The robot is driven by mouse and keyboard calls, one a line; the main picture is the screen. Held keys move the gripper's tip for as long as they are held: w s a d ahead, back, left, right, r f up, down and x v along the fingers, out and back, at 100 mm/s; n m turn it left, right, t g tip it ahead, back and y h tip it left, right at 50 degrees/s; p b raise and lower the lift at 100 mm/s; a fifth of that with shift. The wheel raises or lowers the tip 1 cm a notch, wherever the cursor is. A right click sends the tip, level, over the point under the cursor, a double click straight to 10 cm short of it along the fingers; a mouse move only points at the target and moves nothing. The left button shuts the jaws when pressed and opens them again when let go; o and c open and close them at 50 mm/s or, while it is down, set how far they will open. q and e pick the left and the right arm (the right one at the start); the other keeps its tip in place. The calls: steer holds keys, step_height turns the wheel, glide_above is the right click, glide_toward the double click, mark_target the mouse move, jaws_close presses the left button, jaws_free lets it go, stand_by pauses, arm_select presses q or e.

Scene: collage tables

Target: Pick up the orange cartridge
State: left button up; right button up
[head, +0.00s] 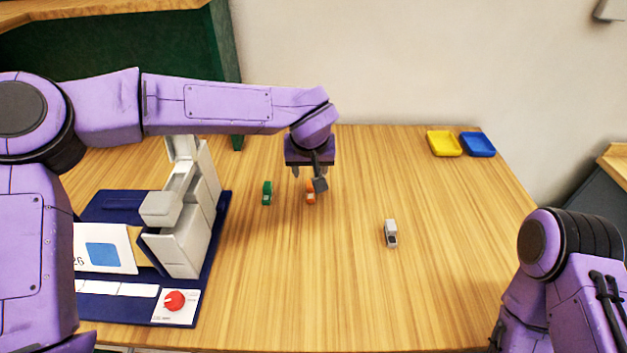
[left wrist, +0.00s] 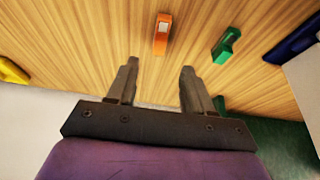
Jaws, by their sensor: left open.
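The orange cartridge (head: 311,197) lies on the wooden table, partly hidden behind my left gripper (head: 309,182) in the head view. In the left wrist view the orange cartridge (left wrist: 161,34) is beyond the fingertips, roughly in line with the gap between them. My left gripper (left wrist: 160,65) is open and empty, with its two fingers apart. It is close to the cartridge but apart from it in the wrist view. My right gripper is not in view; only part of my right arm shows at the lower right of the head view.
A green cartridge (head: 267,193) lies left of the orange one. A grey and white device (head: 391,233) lies to the right. A blue mat (head: 223,215) with a grey machine (head: 185,225) is at left. Yellow (head: 444,143) and blue (head: 478,144) trays sit at the back right.

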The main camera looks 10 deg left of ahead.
mark_target(311, 187)
arm_select(q)
steer(key=x, duration=0.5)
steer(key=p+x, duration=0.1)
steer(key=x, duration=0.2)
steer(key=shift+s+d+f, duration=0.15)
steer(key=shift+s+f, duration=0.05)
steer(key=shift+f, duration=0.25)
steer(key=c, duration=0.9)
